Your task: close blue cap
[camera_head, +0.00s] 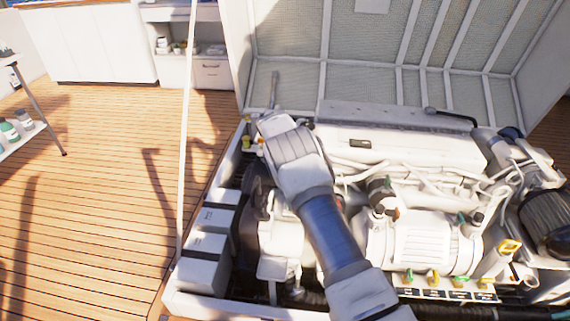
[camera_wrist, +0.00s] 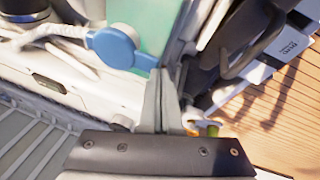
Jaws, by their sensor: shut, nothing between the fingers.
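The blue cap (camera_wrist: 115,48) is a round blue disc at the upper middle of the wrist view. In the head view my gripper (camera_head: 274,78) is at the back left of the engine bay, and the cap is not visible there, probably behind my arm.
A white engine (camera_head: 420,240) with pipes fills the bay right of my arm. White boxes (camera_head: 205,245) line its left side. The raised hatch lid (camera_head: 380,55) stands behind. A thin white post (camera_head: 187,130) rises at the left. The wooden deck (camera_head: 90,220) is mostly clear.

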